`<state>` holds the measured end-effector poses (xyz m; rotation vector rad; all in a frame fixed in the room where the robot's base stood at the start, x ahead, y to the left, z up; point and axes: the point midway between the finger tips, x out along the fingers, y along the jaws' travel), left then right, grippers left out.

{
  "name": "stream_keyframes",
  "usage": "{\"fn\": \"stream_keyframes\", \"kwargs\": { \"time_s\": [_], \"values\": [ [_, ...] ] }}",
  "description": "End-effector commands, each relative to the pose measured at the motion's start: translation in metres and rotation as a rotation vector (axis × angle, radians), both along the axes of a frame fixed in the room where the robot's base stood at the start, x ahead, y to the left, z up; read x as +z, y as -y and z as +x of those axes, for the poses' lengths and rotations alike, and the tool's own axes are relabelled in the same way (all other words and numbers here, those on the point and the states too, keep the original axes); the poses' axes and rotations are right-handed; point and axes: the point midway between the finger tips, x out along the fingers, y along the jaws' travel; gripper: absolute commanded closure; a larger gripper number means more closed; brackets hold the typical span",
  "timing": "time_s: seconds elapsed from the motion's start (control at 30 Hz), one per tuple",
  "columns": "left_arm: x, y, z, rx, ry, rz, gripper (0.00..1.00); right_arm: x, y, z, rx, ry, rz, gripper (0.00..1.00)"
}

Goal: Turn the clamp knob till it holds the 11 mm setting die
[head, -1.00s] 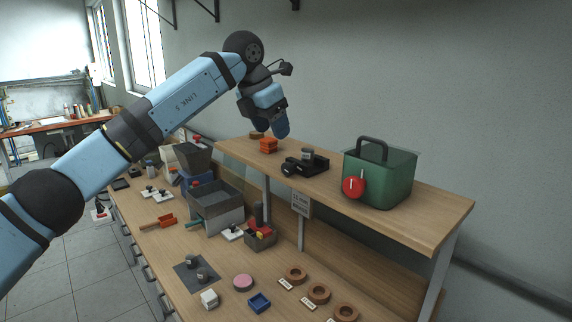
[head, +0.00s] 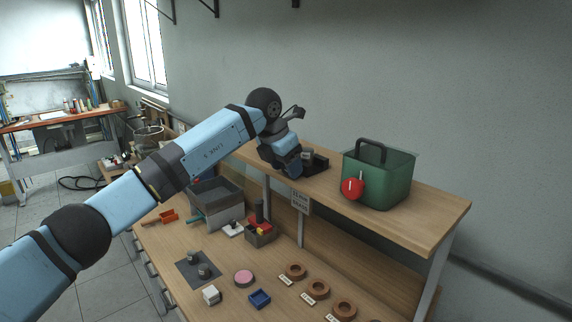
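The black clamp (head: 318,164) sits on the raised wooden shelf, left of the green box. A small grey piece (head: 307,154) shows at its top; I cannot tell for certain whether it is the setting die. My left gripper (head: 292,171) points down at the clamp's left end, where the round black knob is now hidden behind it. I cannot tell whether the fingers touch the knob or whether they are open or shut. My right gripper is not in view.
A green box (head: 393,180) with a dark handle and a red disc (head: 352,188) stands right of the clamp. The shelf (head: 432,205) is clear at its right end.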

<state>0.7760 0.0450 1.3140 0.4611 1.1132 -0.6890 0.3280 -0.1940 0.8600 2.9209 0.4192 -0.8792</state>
Motion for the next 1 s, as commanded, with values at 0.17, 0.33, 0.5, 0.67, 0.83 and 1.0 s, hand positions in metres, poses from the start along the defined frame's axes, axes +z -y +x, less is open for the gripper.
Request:
{"fn": "stream_keyframes", "kwargs": {
  "time_s": [0.17, 0.33, 0.5, 0.67, 0.83, 1.0],
  "values": [
    [0.000, 0.000, 0.000, 0.000, 0.000, 0.000, 0.88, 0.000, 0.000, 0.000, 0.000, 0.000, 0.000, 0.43],
    [-0.001, 0.000, 0.000, -0.001, 0.011, 0.009, 0.90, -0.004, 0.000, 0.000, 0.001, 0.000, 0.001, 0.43],
    [-0.002, 0.001, -0.001, -0.001, 0.078, 0.076, 0.90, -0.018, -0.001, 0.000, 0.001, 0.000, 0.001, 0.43],
    [0.001, 0.002, -0.001, -0.001, 0.089, 0.088, 0.90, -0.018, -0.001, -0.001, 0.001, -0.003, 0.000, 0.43],
    [0.001, 0.002, -0.001, -0.002, 0.088, 0.087, 0.57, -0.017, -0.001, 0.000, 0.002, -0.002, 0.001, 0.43],
    [0.001, 0.001, -0.001, -0.001, 0.087, 0.087, 0.42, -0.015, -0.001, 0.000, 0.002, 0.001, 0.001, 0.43]
  ]
}}
